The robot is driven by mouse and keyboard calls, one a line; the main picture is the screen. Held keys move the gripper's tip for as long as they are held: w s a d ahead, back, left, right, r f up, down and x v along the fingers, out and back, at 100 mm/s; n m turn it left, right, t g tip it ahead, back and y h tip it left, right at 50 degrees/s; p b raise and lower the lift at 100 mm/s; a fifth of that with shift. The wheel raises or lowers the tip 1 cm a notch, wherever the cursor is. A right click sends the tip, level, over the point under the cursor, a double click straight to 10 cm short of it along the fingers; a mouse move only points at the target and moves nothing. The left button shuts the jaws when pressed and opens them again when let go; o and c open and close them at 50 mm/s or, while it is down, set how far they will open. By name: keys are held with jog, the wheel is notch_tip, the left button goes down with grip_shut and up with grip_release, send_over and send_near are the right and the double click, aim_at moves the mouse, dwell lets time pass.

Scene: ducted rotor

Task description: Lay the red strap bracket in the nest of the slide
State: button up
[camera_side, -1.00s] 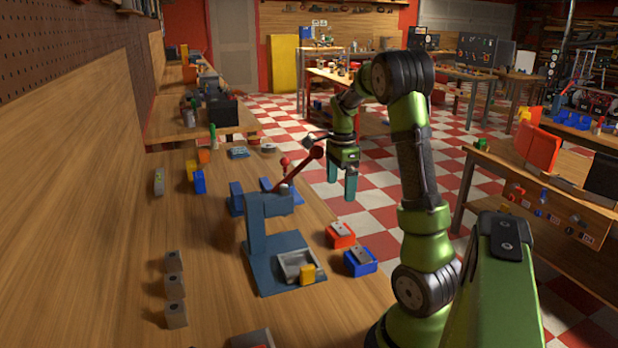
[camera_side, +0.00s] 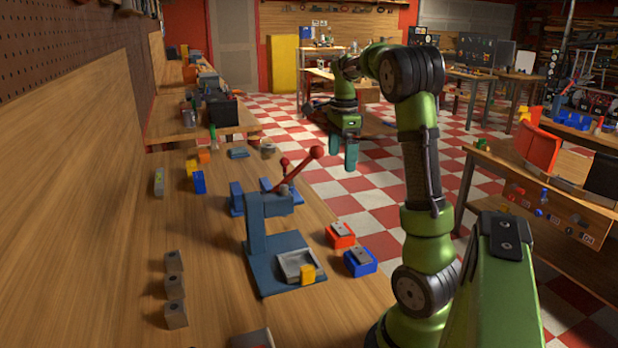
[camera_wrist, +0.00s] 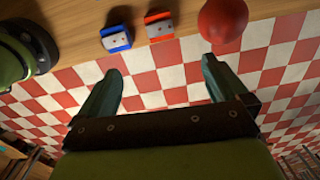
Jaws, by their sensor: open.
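A red block with a grey metal piece on top, which looks like the red strap bracket (camera_side: 340,236), sits near the bench's right edge. It also shows in the wrist view (camera_wrist: 159,25). The blue press (camera_side: 268,240) stands left of it. A grey square tray (camera_side: 289,262), seemingly the slide's nest, lies at the front of its base with a yellow block (camera_side: 307,273) at its front corner. I cannot see anything lying in the tray. My gripper (camera_side: 343,163) is open and empty, above and beyond the red block. Its fingers (camera_wrist: 160,68) are wide apart over the floor.
A blue block with a grey top (camera_side: 360,262) sits beside the red one. The press's red lever with a red ball (camera_side: 316,153) rises near my gripper. Several grey blocks (camera_side: 174,287) stand at left. Bare bench lies between them and the press.

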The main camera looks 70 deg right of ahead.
jog(key=f+m, duration=0.1)
jog(key=m, duration=1.6)
send_over(340, 228)
notch_tip(340, 228, down, 16)
jog(key=shift+f, duration=0.15)
jog(key=shift+d+f, duration=0.1)
jog(key=shift+f, duration=2.5)
jog(key=c, duration=1.3)
